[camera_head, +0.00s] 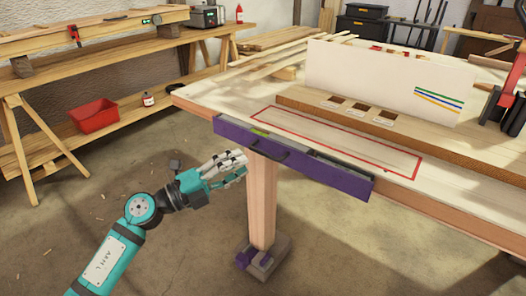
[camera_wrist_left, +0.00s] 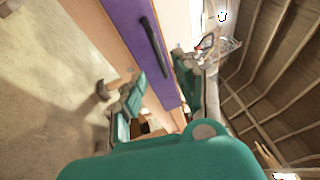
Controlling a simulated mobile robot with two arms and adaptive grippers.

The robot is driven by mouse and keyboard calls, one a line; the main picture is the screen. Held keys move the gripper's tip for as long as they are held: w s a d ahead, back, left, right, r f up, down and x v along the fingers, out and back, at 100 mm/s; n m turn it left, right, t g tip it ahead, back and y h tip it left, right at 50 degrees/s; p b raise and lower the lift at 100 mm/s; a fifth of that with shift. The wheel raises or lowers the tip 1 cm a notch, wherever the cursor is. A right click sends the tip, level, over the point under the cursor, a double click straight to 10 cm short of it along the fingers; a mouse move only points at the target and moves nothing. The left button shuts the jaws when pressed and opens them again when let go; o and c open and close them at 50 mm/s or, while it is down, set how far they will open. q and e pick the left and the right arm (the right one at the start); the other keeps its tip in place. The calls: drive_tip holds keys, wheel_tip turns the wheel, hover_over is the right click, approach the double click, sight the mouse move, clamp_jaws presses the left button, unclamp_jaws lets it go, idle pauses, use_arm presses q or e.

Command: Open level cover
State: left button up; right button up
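A long purple level case (camera_head: 320,172) lies along the front edge of the workbench. A yellow-green piece (camera_head: 260,133) shows at its top, beside grey parts. A black handle (camera_head: 268,146) is on its front; the handle also shows on the purple face in the left wrist view (camera_wrist_left: 152,45). Whether the grey top is a cover is not clear. My left gripper (camera_head: 240,163) is just below and in front of the case, left of the bench leg. In the left wrist view its fingers (camera_wrist_left: 160,92) are apart, with the purple face between them and nothing held. My right gripper is not in view.
The workbench (camera_head: 205,92) has a red rectangle outline (camera_head: 400,172) behind the case. A white board (camera_head: 385,80) stands on a wooden block behind it. A bench leg (camera_head: 262,200) stands close to my left gripper. A red bin (camera_head: 95,116) is on the left shelf.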

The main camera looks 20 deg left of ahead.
sight(263, 154)
use_arm(q)
drive_tip(key=x, duration=0.7)
drive_tip(key=shift+w, duration=0.15)
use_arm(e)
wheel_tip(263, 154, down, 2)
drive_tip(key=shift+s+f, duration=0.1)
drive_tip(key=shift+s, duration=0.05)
use_arm(q)
clamp_jaws()
